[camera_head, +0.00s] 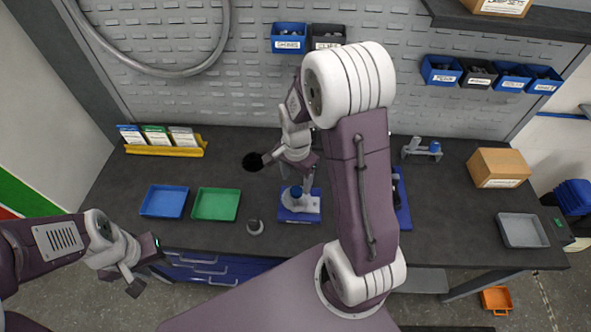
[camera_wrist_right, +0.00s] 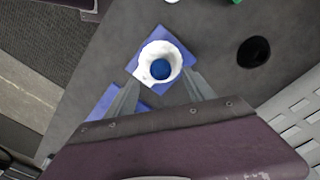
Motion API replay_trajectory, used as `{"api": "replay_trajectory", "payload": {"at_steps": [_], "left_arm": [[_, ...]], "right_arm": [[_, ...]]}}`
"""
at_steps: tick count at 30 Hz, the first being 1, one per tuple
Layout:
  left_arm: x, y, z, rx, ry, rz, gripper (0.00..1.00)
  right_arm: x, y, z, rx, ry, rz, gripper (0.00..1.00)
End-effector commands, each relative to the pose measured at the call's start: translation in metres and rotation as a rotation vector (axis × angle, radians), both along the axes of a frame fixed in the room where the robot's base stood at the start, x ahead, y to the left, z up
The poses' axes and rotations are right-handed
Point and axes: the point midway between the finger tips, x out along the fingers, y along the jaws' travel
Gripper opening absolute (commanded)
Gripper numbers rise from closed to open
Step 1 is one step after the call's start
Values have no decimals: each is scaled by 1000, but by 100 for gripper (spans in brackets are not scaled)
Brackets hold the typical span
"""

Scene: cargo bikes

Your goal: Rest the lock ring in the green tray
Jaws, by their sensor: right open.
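The green tray (camera_head: 216,204) lies empty on the dark bench, right of a blue tray. A white, ring-like part (camera_wrist_right: 149,71) surrounds a blue centre on a blue base (camera_wrist_right: 178,40); this base also shows in the head view (camera_head: 299,216). A small grey round piece (camera_head: 255,227) with a dark centre stands between the green tray and that base. I cannot tell for sure which of these is the lock ring. My right gripper (camera_head: 308,178) is open above the blue base, its fingers (camera_wrist_right: 163,93) either side of the white part, apparently empty. My left gripper (camera_head: 146,266) is open and empty, off the bench's front left.
Bins hang behind.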

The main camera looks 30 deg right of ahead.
Motion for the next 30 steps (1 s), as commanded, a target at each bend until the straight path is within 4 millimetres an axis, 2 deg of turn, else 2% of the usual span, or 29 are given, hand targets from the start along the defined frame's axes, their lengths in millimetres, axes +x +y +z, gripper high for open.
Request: {"api": "replay_trajectory", "payload": {"at_steps": [3,9,18,24,25,26,27,30], "left_arm": [[0,0,3,0,0,0,36],[0,0,4,0,0,0,36],[0,0,4,0,0,0,36],[0,0,4,0,0,0,36],[0,0,4,0,0,0,36],[0,0,4,0,0,0,36],[0,0,4,0,0,0,36],[0,0,4,0,0,0,36]], "right_arm": [[-2,0,-23,1,6,1,62],[-1,0,-46,0,2,1,62],[0,0,-50,0,0,1,62],[0,0,-50,0,0,1,6],[0,0,-50,0,0,1,0],[0,0,-50,0,0,1,0],[0,0,-50,0,0,1,24],[0,0,-50,0,0,1,0]]}}
